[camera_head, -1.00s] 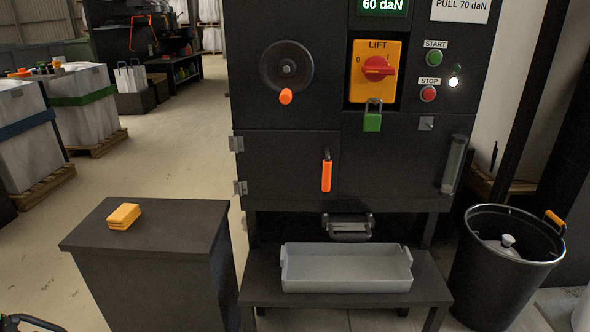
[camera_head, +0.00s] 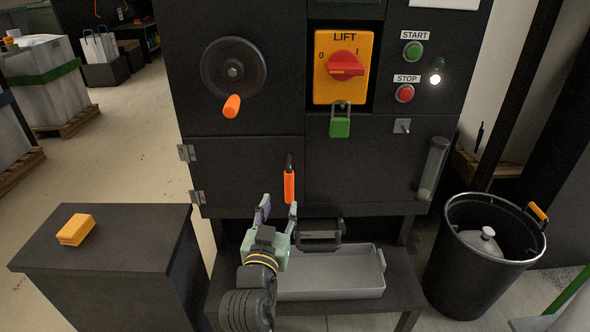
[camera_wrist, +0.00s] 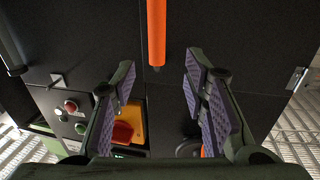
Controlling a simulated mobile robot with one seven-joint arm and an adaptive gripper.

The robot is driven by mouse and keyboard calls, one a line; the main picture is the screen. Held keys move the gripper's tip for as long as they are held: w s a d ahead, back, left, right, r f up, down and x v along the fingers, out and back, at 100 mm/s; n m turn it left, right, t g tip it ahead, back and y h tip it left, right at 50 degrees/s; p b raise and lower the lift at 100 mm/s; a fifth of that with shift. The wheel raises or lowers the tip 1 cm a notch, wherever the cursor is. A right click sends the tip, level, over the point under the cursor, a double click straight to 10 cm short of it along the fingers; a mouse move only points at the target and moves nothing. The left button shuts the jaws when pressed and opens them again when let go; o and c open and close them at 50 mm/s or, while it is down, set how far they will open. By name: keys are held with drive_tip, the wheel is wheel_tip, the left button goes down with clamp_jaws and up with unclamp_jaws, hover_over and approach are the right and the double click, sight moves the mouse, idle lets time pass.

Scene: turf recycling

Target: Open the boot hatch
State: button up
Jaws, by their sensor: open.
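The boot hatch (camera_head: 240,165) is a dark panel low on the left of the machine front, with hinges on its left edge. It looks flush with the front. Its upright orange handle (camera_head: 289,186) is near its right edge. My gripper (camera_head: 277,210) is open and empty, just in front of and below the handle, fingers pointing up toward it. In the wrist view the handle (camera_wrist: 156,30) stands in line with the gap between my open fingers (camera_wrist: 160,75), beyond their tips. I see no contact.
A grey tray (camera_head: 330,285) sits on a low bench behind my arm. A dark pedestal (camera_head: 110,240) with a yellow block (camera_head: 75,229) is at left. A black bin (camera_head: 470,280) stands at right. A handwheel (camera_head: 233,70) and the red lift switch (camera_head: 345,65) are above.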

sight(288, 185)
drive_tip(key=w+p, duration=0.1)
drive_tip(key=w, duration=0.2)
drive_tip(key=w+d+p, duration=0.1)
drive_tip(key=w, duration=0.3)
drive_tip(key=w+d+p, duration=0.1)
drive_tip(key=w, duration=0.2)
drive_tip(key=shift+w+d+f, duration=0.1)
drive_tip(key=shift+w+d, duration=0.1)
drive_tip(key=shift+w, duration=0.05)
clamp_jaws()
idle(0.5)
